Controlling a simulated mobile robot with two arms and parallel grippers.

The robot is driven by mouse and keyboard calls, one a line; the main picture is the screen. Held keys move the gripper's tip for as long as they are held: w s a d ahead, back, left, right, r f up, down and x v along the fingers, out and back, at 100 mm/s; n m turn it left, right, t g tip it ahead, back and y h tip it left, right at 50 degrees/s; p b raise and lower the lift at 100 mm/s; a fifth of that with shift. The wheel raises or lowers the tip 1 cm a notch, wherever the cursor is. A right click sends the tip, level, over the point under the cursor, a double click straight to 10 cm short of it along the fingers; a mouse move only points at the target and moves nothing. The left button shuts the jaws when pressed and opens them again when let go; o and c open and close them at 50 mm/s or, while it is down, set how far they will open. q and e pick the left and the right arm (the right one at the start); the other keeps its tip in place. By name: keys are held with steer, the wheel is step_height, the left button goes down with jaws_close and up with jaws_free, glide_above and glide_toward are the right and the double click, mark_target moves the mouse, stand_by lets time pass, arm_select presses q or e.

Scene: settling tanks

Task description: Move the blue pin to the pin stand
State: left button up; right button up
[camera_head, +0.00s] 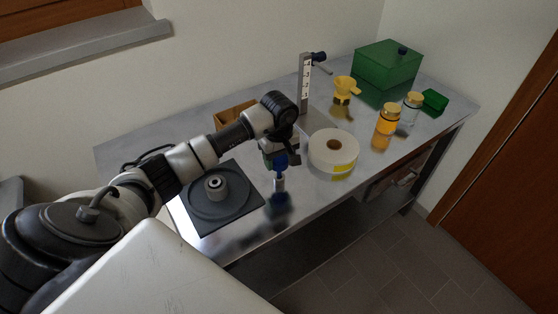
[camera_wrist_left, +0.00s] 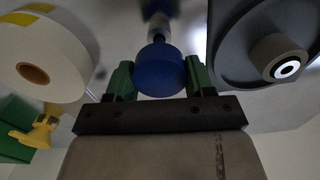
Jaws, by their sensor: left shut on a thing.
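The blue pin (camera_head: 280,164) has a blue head and a pale metal shaft that points down. My left gripper (camera_head: 274,158) is shut on its head and holds it upright above the metal table, as the dark reflection below suggests. In the left wrist view the blue head (camera_wrist_left: 159,72) sits between the green fingers of my left gripper (camera_wrist_left: 160,78). What looks like the pin stand (camera_head: 216,186), a grey collar with a hole on a round disc and dark square plate, lies left of the pin; its collar also shows in the left wrist view (camera_wrist_left: 280,58). My right gripper is not in view.
A white tape roll (camera_head: 333,148) lies right of the pin. Behind are an upright scale post (camera_head: 304,84), a yellow funnel (camera_head: 345,88) and a cardboard box (camera_head: 232,116). Jars (camera_head: 388,119) and a green box (camera_head: 389,65) stand at the far right. The table's front edge is close.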

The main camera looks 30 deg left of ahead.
arm_select(q)
steer(key=shift+f, duration=1.1)
steer(key=shift+f, duration=0.25)
steer(key=o, duration=0.9)
steer(key=shift+r, duration=0.1)
